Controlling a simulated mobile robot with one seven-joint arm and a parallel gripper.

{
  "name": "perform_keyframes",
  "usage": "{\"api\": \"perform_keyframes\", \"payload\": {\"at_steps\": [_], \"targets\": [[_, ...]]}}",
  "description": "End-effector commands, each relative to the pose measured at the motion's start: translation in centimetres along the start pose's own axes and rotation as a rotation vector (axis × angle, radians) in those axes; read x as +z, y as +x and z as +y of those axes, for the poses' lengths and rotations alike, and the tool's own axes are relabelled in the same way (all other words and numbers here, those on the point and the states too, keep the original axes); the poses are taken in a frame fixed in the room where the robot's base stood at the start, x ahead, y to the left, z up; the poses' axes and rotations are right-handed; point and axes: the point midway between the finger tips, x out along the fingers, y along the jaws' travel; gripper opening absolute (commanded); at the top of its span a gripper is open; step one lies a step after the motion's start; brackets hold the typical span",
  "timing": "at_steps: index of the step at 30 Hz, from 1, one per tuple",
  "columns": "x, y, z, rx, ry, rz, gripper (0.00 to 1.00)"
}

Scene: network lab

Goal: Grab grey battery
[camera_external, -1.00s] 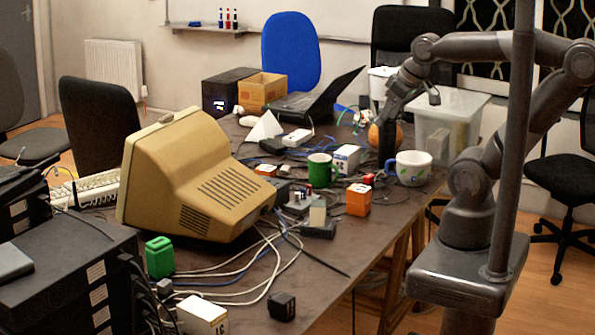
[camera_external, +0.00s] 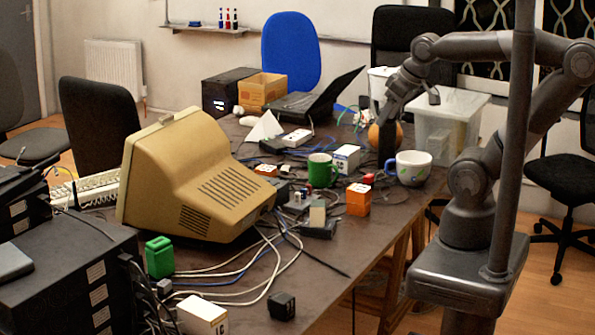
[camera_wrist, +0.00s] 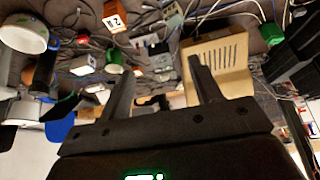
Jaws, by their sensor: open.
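No object is clearly recognisable as the grey battery; the clutter is too small to tell. A small pale grey block (camera_external: 317,212) stands by a black adapter mid-table, but I cannot tell whether it is the battery. My gripper (camera_external: 402,104) is above the far right part of the table, near the black cylinder (camera_external: 387,142) and orange ball (camera_external: 374,134). In the wrist view my gripper (camera_wrist: 160,75) has its two fingers wide apart with nothing held between them. Cables and small items lie beyond the fingers.
A beige monitor (camera_external: 190,175) fills the table's left. A green mug (camera_external: 321,172), a white mug (camera_external: 411,167), an orange box (camera_external: 358,199) and a white box (camera_external: 346,157) stand mid-table. Cables lie around them. The front right tabletop (camera_external: 365,245) is mostly clear.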

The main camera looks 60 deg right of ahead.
Motion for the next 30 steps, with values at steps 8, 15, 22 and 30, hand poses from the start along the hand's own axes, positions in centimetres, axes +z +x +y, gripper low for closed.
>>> {"api": "perform_keyframes", "payload": {"at_steps": [8, 15, 22, 30], "targets": [[-5.2, 0.5, -2.0, -0.024, -0.003, -0.031, 0.58], [-12.1, 2.7, -6.1, -0.046, 0.000, -0.071, 0.58], [-17.8, 6.2, -11.6, -0.057, -0.003, -0.106, 0.58], [-22.4, 11.8, -20.1, -0.060, -0.010, -0.141, 0.58]]}}
